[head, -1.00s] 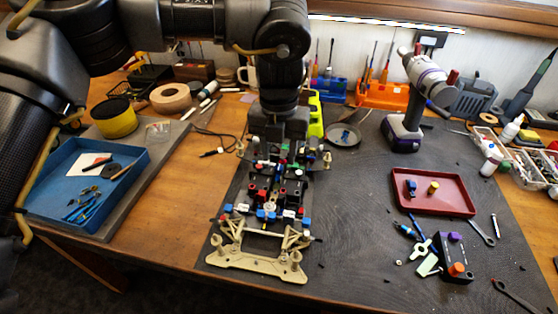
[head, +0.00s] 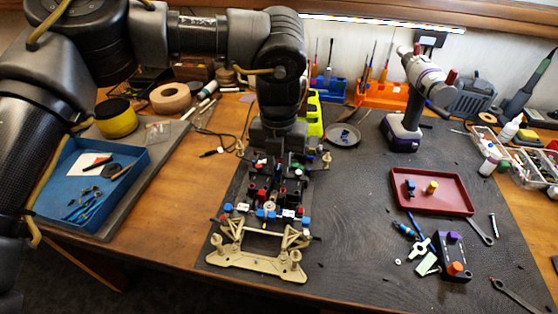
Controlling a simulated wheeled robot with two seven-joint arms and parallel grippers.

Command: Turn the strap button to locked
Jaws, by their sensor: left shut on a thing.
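The RC racecar (head: 268,258) lies on the dark mat in the middle, its beige front end towards me and its chassis crowded with small black, red, blue and white parts. My left gripper (head: 278,150) points down onto the far part of the chassis. It is shut on a small part of the car, but its fingertips and that part are mostly hidden by the gripper and wrist. I cannot clearly make out the strap button or which way it is turned. My right gripper is not in view.
A red tray (head: 432,208) and a black box with purple and orange knobs (head: 455,257) stand to the right. A blue tray (head: 62,214) stands at left. A cordless drill (head: 404,132) stands behind. The mat right of the car is mostly clear.

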